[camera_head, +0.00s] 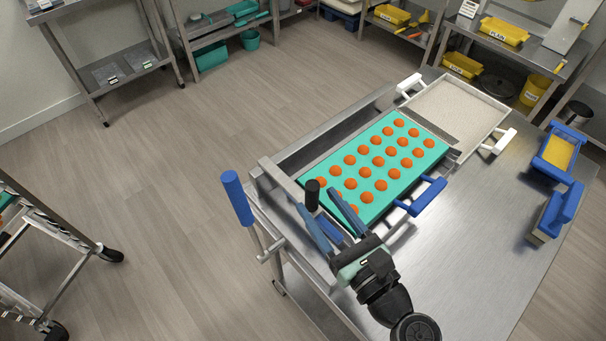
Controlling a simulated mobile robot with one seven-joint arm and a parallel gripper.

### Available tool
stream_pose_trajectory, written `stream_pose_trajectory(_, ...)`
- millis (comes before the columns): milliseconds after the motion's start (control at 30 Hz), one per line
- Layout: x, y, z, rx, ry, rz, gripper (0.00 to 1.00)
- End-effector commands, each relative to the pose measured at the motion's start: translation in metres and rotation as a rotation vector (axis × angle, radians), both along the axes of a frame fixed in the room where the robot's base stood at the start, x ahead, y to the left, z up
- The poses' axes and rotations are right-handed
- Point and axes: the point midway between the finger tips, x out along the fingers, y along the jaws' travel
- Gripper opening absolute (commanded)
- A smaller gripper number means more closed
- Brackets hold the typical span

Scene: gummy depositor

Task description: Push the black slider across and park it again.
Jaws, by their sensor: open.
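The black slider (312,193) is a short upright black cylinder near the left end of the metal depositor frame (282,178). My gripper (318,201) reaches in from the lower right with its two blue fingers apart. The fingertips are close to the slider, which shows roughly between them. I cannot tell whether either finger touches it. The base of the slider and any track under it are hidden behind my fingers.
A teal tray (408,165) of orange gummies lies on the depositor, its blue handle (428,196) to the right. A blue-gripped lever (237,198) stands at the left. A white-handled tray (450,108) is behind. Blue holders (554,212) stand right; the steel tabletop (470,250) has free room.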

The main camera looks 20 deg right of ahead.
Motion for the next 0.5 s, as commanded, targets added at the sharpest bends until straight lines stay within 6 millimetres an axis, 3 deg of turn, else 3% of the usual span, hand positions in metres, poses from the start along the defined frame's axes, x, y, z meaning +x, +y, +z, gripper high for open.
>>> stream_pose_trajectory(200, 0.043, 0.007, 0.003, 0.0, -0.002, 0.001, 0.61)
stream_pose_trajectory(500, 0.065, 0.01, 0.001, -0.003, 0.0, 0.0, 0.61)
